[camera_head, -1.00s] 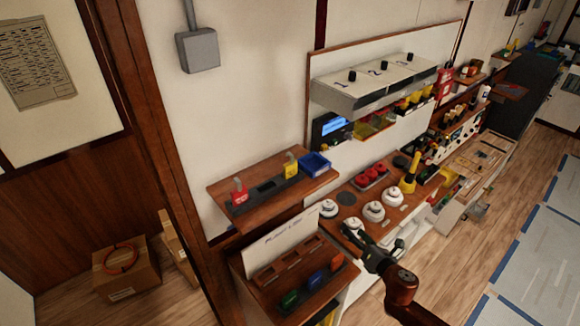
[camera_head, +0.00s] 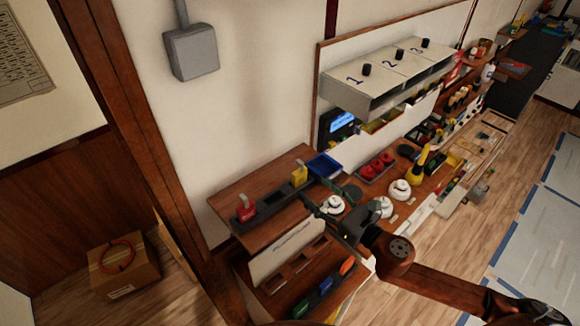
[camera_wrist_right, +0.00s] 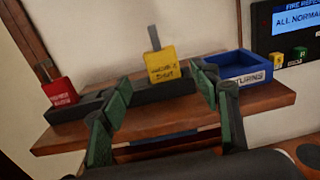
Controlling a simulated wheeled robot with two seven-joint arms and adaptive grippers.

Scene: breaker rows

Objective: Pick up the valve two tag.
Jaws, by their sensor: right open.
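A yellow tag (camera_head: 299,175) and a red tag (camera_head: 245,209) stand upright in a dark holder on the upper wooden shelf. In the right wrist view, the yellow tag (camera_wrist_right: 162,66) is ahead between my fingers, and the red tag (camera_wrist_right: 60,93) is to the left. Their lettering is too blurred to tell which is valve two. Green (camera_head: 300,308), blue (camera_head: 325,282) and orange (camera_head: 348,266) pieces sit in a lower rack, unread. My right gripper (camera_head: 330,201) is open and empty, short of the shelf's front edge. My left gripper is out of view.
A blue tray (camera_head: 325,165) stands right of the yellow tag, close to my right finger in the wrist view. White round devices (camera_head: 400,190) and red pieces (camera_head: 377,166) cover the counter. A white box unit (camera_head: 385,80) overhangs behind. The shelf front is bare.

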